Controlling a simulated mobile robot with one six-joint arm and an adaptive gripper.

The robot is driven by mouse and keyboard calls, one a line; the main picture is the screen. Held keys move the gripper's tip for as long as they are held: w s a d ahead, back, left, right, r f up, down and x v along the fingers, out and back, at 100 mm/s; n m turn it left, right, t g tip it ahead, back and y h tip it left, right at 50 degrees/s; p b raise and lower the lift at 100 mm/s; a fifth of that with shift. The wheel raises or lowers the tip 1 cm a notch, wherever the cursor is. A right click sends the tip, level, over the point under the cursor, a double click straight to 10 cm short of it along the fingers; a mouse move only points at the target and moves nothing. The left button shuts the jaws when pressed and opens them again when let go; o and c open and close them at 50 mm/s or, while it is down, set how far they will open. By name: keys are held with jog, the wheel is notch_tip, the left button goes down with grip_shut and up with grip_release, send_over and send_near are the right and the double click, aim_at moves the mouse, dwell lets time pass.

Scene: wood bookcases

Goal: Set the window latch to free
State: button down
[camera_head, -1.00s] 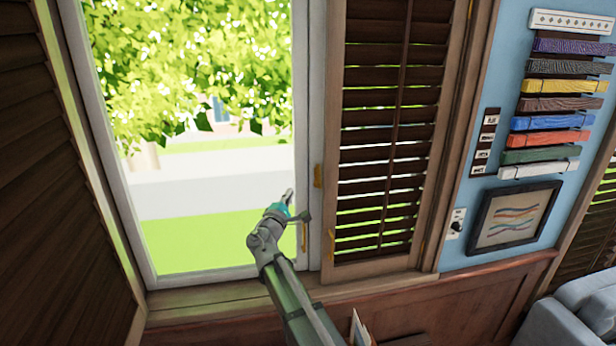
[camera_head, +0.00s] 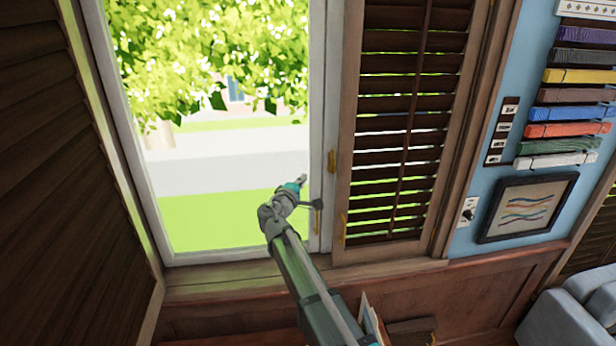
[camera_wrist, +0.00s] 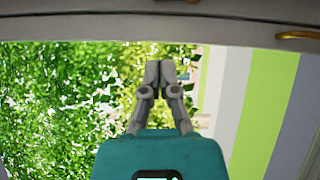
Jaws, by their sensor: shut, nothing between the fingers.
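The window's pale frame (camera_head: 322,120) stands upright at the right of the bright opening in the head view. A brass handle-like piece (camera_wrist: 298,34), likely the latch, lies on the pale frame at the top right of the wrist view, cut off by the picture's edge. My gripper (camera_head: 303,179) is beside the frame, in front of the opening. In the wrist view its fingers (camera_wrist: 160,68) are together and empty, apart from the brass piece.
A slatted shutter (camera_head: 395,130) stands right of the window, with a brass fitting (camera_head: 331,163) at its edge. Another dark shutter (camera_head: 60,190) fills the left. The wooden sill (camera_head: 220,287) runs below. A framed picture (camera_head: 527,207) hangs on the blue wall at right.

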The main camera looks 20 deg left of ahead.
send_near(333, 162)
jog(key=w+a, duration=0.5)
jog(key=shift+w+d+r+p, duration=0.2)
jog(key=shift+w+d+r, duration=0.1)
jog(key=shift+w+d, duration=0.5)
jog(key=shift+w+d+r+p, duration=0.25)
jog(key=shift+w+d, duration=0.35)
jog(key=shift+d, duration=0.4)
jog(key=shift+w+d+r, duration=0.15)
jog(key=shift+w+d, duration=0.25)
jog(key=shift+d, duration=0.1)
